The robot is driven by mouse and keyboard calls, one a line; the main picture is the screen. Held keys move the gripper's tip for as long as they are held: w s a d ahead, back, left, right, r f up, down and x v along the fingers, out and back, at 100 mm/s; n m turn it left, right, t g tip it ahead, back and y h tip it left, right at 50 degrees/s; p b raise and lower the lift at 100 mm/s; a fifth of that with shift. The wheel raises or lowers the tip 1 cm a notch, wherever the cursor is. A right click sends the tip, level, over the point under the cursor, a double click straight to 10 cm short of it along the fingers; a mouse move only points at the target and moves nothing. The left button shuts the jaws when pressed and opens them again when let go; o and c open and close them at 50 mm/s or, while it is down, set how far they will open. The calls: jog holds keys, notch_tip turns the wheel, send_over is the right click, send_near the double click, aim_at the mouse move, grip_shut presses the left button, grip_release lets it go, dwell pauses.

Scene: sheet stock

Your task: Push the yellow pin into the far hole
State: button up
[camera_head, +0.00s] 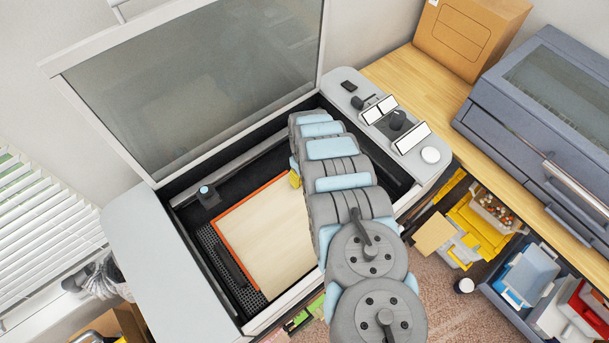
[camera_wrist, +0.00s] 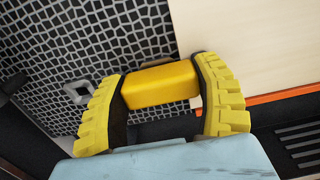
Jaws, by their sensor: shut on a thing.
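The yellow pin (camera_wrist: 160,85) shows in the wrist view as a block lying crosswise between the yellow ridged fingers of my gripper (camera_wrist: 160,98). The fingers are shut on its two ends. It is over the dark honeycomb bed (camera_wrist: 80,35), beside the pale sheet (camera_wrist: 245,40); its height above the bed is unclear. A small grey square ring (camera_wrist: 77,92) on the honeycomb is left of the left finger; I cannot tell whether it is a hole for the pin. In the head view my gripper (camera_head: 295,178) shows only as a yellow bit beside my arm, which hides the rest.
The pale sheet (camera_head: 268,230) with an orange edge lies in the open machine bed. The raised glass lid (camera_head: 200,80) stands behind. The control panel (camera_head: 400,120) is at the right rim.

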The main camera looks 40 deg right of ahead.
jog(key=shift+f, duration=0.2)
jog(key=o, duration=1.3)
jog(key=shift+s, duration=0.2)
jog(key=shift+c, duration=0.2)
jog(key=shift+w, duration=0.1)
jog(key=shift+r, duration=0.2)
jog(key=shift+r+p, duration=2.15)
jog(key=shift+r, duration=1.2)
